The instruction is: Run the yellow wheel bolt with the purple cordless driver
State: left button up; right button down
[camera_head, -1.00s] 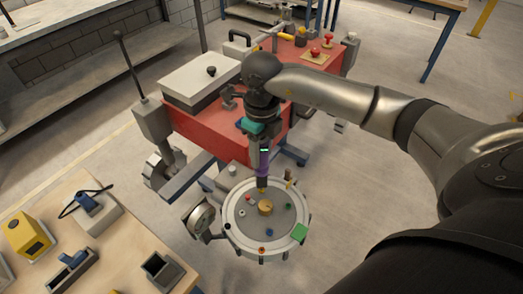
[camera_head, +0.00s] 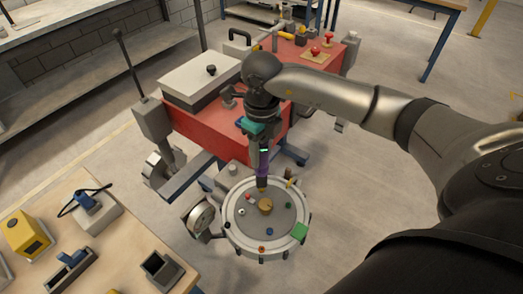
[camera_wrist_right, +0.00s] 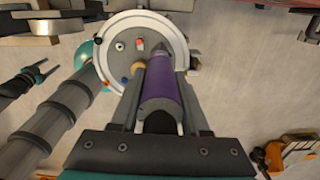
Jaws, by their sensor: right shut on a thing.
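My right gripper (camera_head: 262,158) is shut on the purple cordless driver (camera_head: 264,166) and holds it upright, nose down, over the far part of the round bed (camera_head: 236,238). The driver also shows in the right wrist view (camera_wrist_right: 165,95), lying between the two fingers. Its nose is close above the bed; whether it touches anything cannot be told. The yellow wheel bolt is not clear; a small yellow spot (camera_head: 262,190) shows just below the nose. A tan round knob (camera_head: 265,206) sits near the middle of the bed.
A red cart (camera_head: 200,128) stands behind. A wooden bench (camera_head: 112,258) with a yellow box (camera_head: 25,235) is at lower left. Floor is clear at right.

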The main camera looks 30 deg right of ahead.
jog(key=shift+s+f+b, duration=0.1)
jog(key=shift+f+b, duration=0.2)
jog(key=shift+f, duration=0.05)
dwell(0.9)
jog(key=shift+r+p, duration=0.7)
jog(key=shift+r, duration=0.15)
jog(key=shift+r+p, duration=1.5)
jog(key=shift+r, duration=0.75)
